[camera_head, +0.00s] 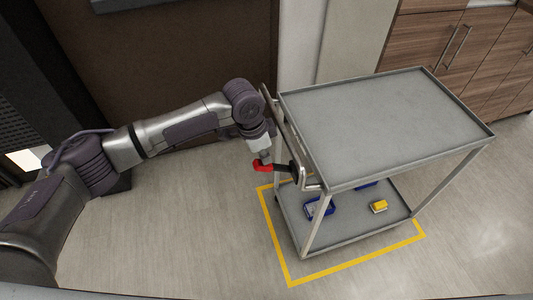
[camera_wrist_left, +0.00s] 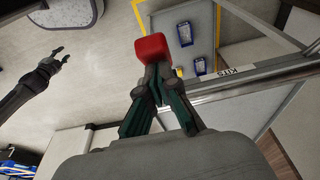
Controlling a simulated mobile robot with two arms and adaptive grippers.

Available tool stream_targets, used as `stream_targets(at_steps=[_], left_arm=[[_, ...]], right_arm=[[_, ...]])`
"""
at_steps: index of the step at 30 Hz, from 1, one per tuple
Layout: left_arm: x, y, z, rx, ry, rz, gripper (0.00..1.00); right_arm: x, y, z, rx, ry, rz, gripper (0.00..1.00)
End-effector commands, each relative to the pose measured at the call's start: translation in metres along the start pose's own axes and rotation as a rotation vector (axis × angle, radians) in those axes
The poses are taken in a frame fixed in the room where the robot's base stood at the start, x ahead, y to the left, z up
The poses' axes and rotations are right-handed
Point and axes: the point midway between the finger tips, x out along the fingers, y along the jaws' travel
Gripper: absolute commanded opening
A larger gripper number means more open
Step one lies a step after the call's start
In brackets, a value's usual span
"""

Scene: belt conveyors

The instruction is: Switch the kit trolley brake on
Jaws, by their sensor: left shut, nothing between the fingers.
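The kit trolley (camera_head: 400,115) is a grey two-shelf cart at the right of the head view. A lever with a red end (camera_head: 263,166) sticks out at its left side, below the push handle (camera_head: 285,125). My left gripper (camera_head: 264,155) is shut and empty, right at the red end. In the left wrist view the red end (camera_wrist_left: 151,47) lies just beyond the closed fingertips (camera_wrist_left: 156,70). Whether they touch it I cannot tell. An arm end that looks like my right gripper (camera_wrist_left: 58,57) shows small in the left wrist view; its jaw state is unclear.
A yellow floor outline (camera_head: 340,271) surrounds the trolley's foot. Wooden cabinets (camera_head: 470,50) stand behind it. The floor at front right is clear.

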Motion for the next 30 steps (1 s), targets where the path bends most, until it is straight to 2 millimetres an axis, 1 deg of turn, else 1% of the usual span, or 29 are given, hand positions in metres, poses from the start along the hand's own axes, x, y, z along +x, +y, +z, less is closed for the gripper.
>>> stream_targets(at_steps=[8, 11, 13, 17, 24, 27, 30], left_arm=[[0.016, 0.001, 0.023, -0.006, 0.177, 0.003, 0.0], [0.025, 0.0, 0.032, -0.007, 0.267, 0.002, 0.0], [0.032, 0.001, 0.038, -0.007, 0.334, 0.002, 0.0], [0.047, 0.0, 0.048, -0.006, 0.459, 0.0, 0.0], [0.071, 0.0, 0.061, -0.004, 0.67, -0.001, 0.0], [0.078, 0.0, 0.064, -0.003, 0.745, -0.001, 0.0], [0.082, 0.0, 0.065, -0.003, 0.81, -0.001, 0.0]], right_arm=[[0.007, 0.0, 0.001, 0.0, 0.0, 0.0, 0.37], [0.016, 0.0, 0.001, 0.0, 0.0, 0.001, 0.37], [0.025, 0.0, 0.002, 0.0, 0.0, 0.001, 0.37], [0.049, 0.0, 0.004, 0.0, 0.0, 0.0, 0.37], [0.106, -0.001, 0.009, 0.0, 0.0, 0.0, 0.37], [0.126, -0.002, 0.011, 0.0, 0.0, 0.0, 0.37], [0.141, -0.002, 0.013, 0.0, 0.0, 0.0, 0.37]])
